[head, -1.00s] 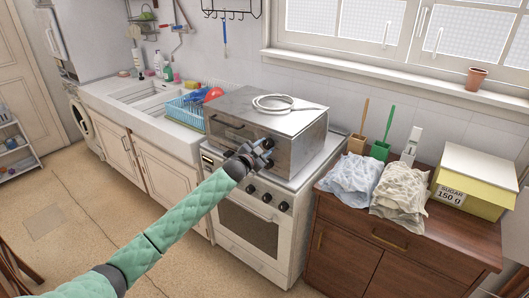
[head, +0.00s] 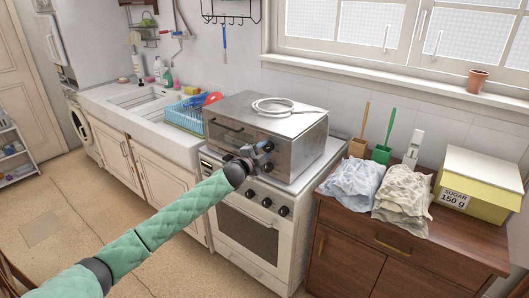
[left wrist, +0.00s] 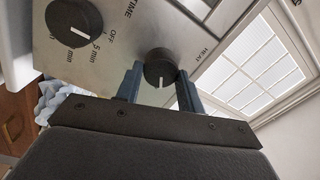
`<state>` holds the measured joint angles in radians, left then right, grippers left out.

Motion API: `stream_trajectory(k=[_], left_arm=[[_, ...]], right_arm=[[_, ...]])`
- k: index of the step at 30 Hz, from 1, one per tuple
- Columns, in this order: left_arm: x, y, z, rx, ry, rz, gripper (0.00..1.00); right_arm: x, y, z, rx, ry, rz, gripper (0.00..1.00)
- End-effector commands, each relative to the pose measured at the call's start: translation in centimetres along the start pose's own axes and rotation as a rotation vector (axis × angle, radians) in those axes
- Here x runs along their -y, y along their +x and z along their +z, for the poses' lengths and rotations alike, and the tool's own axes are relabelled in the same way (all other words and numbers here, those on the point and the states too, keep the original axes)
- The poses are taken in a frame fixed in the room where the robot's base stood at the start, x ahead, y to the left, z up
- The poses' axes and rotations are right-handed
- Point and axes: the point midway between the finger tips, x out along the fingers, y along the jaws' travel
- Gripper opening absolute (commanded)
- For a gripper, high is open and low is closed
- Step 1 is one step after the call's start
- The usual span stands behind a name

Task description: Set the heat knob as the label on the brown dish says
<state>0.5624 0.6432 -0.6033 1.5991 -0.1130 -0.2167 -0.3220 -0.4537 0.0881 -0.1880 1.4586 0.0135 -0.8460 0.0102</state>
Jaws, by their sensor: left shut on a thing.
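My left gripper (head: 266,157) is at the front right of the metal countertop oven (head: 310,148), by its control panel. The left wrist view shows the gripper's two blue fingers (left wrist: 159,74) on either side of the black heat knob (left wrist: 160,66), shut on it. The word HEAT is printed beside this knob. Its white pointer line points toward the bottom of the picture. The arm and gripper hide the knob in the head view. I cannot make out a brown dish or its label in either view. My right gripper is not in view.
A timer knob (left wrist: 74,20) marked OFF and minutes sits beside the heat knob. The oven stands on a white stove (head: 246,226) with its own black knobs. A wooden dresser (head: 350,240) at right holds cloths and a yellow sugar box (head: 482,190).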

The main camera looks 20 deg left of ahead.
Motion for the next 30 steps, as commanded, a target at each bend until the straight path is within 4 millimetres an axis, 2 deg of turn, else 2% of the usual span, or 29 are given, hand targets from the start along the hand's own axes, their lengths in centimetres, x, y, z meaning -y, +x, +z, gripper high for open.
stream_trajectory(k=[12,13,16,25,29,30], left_arm=[[-0.1,0.0,0.0,0.0,0.007,0.001,0.15],[-0.1,0.0,0.0,0.0,0.006,0.001,0.4],[-0.1,0.0,0.0,0.0,0.006,0.001,0.6],[-0.1,-0.1,0.0,0.0,0.006,0.001,0.6],[-0.2,-0.8,0.2,0.0,0.007,0.001,0.6],[-0.3,-1.2,0.2,0.0,0.007,0.001,0.6]], right_arm=[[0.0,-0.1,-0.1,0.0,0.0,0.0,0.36],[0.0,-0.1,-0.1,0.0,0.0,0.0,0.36],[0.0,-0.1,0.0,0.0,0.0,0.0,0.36],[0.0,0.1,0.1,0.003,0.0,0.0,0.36],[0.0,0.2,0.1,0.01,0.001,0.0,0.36],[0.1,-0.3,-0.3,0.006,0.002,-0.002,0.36]])
